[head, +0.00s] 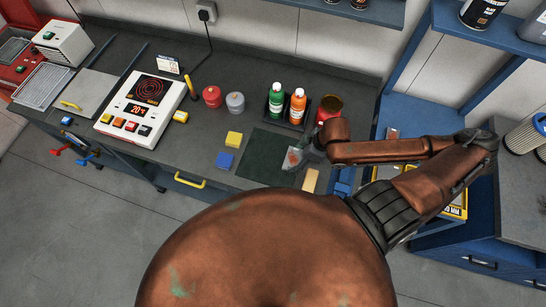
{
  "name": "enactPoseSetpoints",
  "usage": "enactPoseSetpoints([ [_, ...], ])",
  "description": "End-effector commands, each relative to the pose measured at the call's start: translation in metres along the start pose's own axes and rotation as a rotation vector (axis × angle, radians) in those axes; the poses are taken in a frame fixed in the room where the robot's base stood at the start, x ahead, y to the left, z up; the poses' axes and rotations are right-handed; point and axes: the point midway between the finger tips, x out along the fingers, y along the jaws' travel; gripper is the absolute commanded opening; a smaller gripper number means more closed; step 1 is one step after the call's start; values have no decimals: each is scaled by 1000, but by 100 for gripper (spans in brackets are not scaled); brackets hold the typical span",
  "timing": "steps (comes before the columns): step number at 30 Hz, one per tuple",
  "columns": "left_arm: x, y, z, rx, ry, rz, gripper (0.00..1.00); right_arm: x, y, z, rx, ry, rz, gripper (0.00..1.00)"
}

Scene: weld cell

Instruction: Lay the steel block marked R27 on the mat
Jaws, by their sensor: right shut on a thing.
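The dark green mat (262,147) lies flat on the grey workbench, left of my right gripper. My right gripper (300,156) reaches in from the right over the mat's right part. It is shut on a small grey block with a reddish patch (291,159). Its marking is too small to read, and the gripper partly hides it. I cannot tell whether the block touches the mat. A tan block (310,180) lies near the front edge. My left gripper is not in view.
Behind the mat, a dark tray holds a green bottle (276,101) and an orange bottle (298,106). A red can (329,108) stands to their right. Red and grey pots (212,96) and a hotplate-like device (141,108) stand farther left. Blue shelving (415,112) is at right.

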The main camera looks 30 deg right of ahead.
Motion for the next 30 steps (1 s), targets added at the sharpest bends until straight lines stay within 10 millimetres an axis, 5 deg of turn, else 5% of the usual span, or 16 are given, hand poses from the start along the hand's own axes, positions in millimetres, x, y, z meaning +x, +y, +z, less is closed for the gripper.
enactPoseSetpoints([
  [9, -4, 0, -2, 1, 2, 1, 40, 44, 22, -49, -1, 7, 1, 20],
  [18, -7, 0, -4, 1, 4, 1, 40, 99, 34, -60, -1, 3, 1, 20],
  [30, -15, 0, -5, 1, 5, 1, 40, 133, 38, -56, 1, 1, 1, 20],
])
